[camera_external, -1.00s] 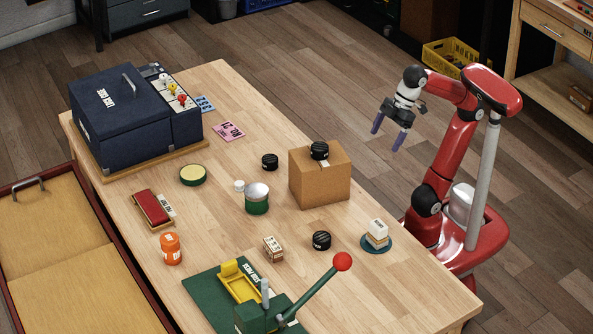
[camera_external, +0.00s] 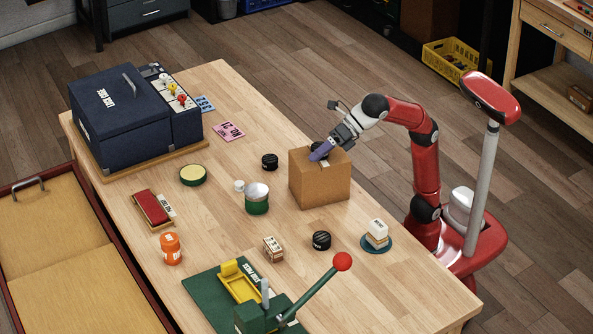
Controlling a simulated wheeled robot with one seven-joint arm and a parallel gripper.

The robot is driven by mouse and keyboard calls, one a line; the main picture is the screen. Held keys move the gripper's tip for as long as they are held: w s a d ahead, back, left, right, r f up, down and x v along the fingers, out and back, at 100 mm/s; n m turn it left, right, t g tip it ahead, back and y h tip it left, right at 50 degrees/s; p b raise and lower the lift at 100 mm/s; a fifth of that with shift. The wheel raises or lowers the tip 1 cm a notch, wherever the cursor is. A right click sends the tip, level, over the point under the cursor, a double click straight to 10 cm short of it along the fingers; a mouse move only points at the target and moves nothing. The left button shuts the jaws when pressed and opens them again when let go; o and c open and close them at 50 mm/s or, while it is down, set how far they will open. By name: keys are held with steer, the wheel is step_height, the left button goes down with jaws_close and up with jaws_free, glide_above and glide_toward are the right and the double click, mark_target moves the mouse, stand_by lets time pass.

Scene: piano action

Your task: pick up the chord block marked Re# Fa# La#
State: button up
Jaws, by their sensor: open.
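Several small black round pieces are in view, and their markings are too small to read, so I cannot tell which, if any, is the Re# Fa# La# chord block. One black piece (camera_external: 322,146) is on top of the cardboard box (camera_external: 318,185), mostly hidden by my gripper. Another black piece (camera_external: 270,161) lies on the table left of the box, and a third black piece (camera_external: 321,240) lies in front of it.
On the wooden table (camera_external: 240,115) are a dark blue box (camera_external: 120,112), a green-and-white tin (camera_external: 257,199), an orange jar (camera_external: 171,248), a small lettered block (camera_external: 273,249) and a green press (camera_external: 260,305) with a red-knobbed lever. A stacked white block (camera_external: 377,232) stands near the right edge.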

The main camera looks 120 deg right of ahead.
mark_target(268, 250)
steer(key=w+a+f+n+t, duration=0.2)
steer(key=w+a+n, duration=0.3)
steer(key=w+n, duration=0.45)
steer(key=shift+n+y, duration=0.3)
steer(key=shift+n, duration=0.05)
steer(key=f+b, duration=0.1)
steer(key=f, duration=1.5)
steer(key=shift+s+f, duration=0.2)
steer(key=x, duration=0.6)
steer(key=shift+s+f, duration=0.1)
steer(key=shift+f, duration=0.2)
steer(key=shift+p+x, duration=0.3)
steer(key=shift+x, duration=2.85)
steer(key=c, duration=1.1)
